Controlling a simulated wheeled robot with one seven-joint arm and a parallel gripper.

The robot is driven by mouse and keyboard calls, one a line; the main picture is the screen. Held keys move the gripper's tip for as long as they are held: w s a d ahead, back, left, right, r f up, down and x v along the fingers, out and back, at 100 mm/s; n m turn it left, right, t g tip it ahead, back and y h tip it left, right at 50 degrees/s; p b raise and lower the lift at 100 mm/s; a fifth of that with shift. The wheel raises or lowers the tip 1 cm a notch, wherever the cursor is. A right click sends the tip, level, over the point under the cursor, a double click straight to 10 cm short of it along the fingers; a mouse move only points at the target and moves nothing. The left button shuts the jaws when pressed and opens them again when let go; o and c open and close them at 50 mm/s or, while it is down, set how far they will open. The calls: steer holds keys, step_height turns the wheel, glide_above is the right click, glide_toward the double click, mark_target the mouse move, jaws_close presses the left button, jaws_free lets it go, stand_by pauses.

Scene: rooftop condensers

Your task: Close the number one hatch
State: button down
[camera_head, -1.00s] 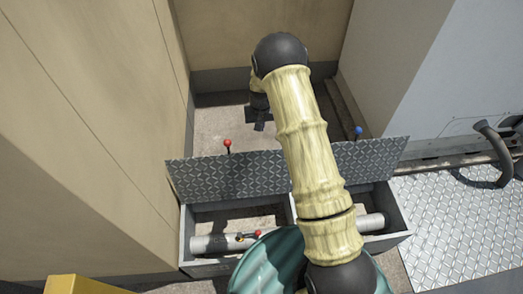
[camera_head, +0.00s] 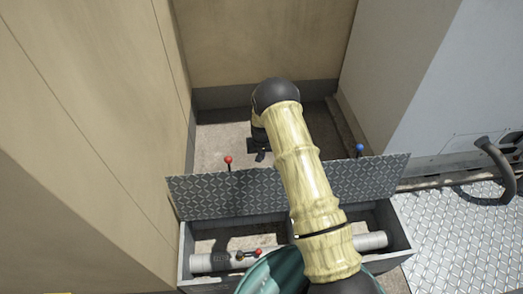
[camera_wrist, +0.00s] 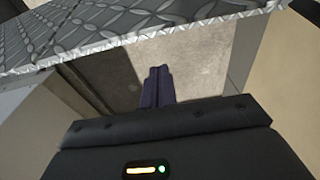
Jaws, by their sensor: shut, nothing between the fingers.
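A grey diamond-plate lid (camera_head: 230,195) stands open, tilted back, along the far side of a grey floor box (camera_head: 183,240). A red knob (camera_head: 228,160) stands at its left top edge and a blue knob (camera_head: 359,148) at its right. My arm hides the middle, so I cannot tell whether this is one lid or two; no number shows. My gripper (camera_head: 260,155) is beyond the lid, right of the red knob, pointing down. In the wrist view my gripper (camera_wrist: 158,85) is shut and empty, apart from the lid's edge (camera_wrist: 140,35).
A beige wall (camera_head: 110,130) rises close on the left and a pale cabinet (camera_head: 430,80) on the right. Bare floor (camera_head: 213,148) lies behind the lid. A bent pipe (camera_head: 498,165) stands right.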

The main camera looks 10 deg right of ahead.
steer(key=shift+s, duration=1.9)
steer(key=shift+w+a+f, duration=0.1)
steer(key=shift+w+f, duration=0.05)
